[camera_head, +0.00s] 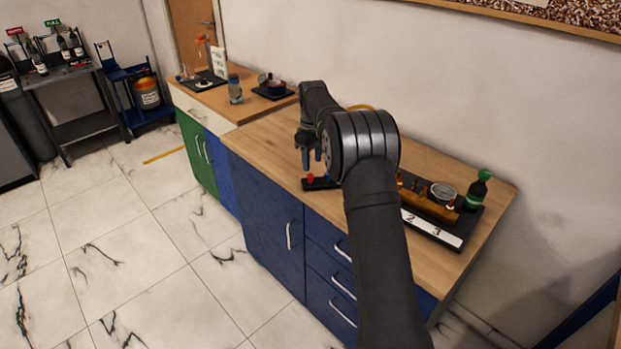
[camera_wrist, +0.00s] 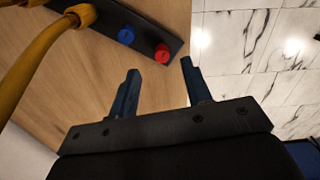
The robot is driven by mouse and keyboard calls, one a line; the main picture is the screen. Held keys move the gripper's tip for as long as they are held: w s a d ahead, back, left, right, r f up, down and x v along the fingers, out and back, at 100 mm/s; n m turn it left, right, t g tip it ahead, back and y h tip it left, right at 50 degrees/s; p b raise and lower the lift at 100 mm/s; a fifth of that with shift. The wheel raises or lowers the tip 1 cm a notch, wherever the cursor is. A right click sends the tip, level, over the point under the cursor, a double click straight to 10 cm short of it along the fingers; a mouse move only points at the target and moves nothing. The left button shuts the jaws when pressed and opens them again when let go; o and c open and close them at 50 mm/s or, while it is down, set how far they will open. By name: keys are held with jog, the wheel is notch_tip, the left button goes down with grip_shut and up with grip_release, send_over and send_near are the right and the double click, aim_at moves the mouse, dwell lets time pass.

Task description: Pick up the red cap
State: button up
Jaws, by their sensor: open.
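The red cap (camera_head: 310,179) sits on a dark strip (camera_head: 318,186) near the front edge of the wooden counter. In the wrist view the red cap (camera_wrist: 162,54) is on the strip beside a blue cap (camera_wrist: 126,36). My gripper (camera_head: 313,168) is just above the red cap in the head view. In the wrist view my gripper (camera_wrist: 157,72) is open, its two blue fingers apart with nothing between them. The red cap shows beyond the fingertips, in line with the gap. My arm hides part of the strip in the head view.
A yellow hose (camera_wrist: 45,55) lies close to the gripper's left in the wrist view. A gauge rig with brass fittings (camera_head: 428,206) and a green-topped bottle (camera_head: 477,190) stand at the right of the counter. The counter (camera_head: 262,140) is clear left of the gripper.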

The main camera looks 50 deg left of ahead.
aim_at(310, 175)
jog(key=f, duration=0.5)
jog(key=shift+s+a+f, duration=0.1)
jog(key=shift+s+a, duration=0.05)
jog(key=shift+a, duration=0.1)
grip_shut()
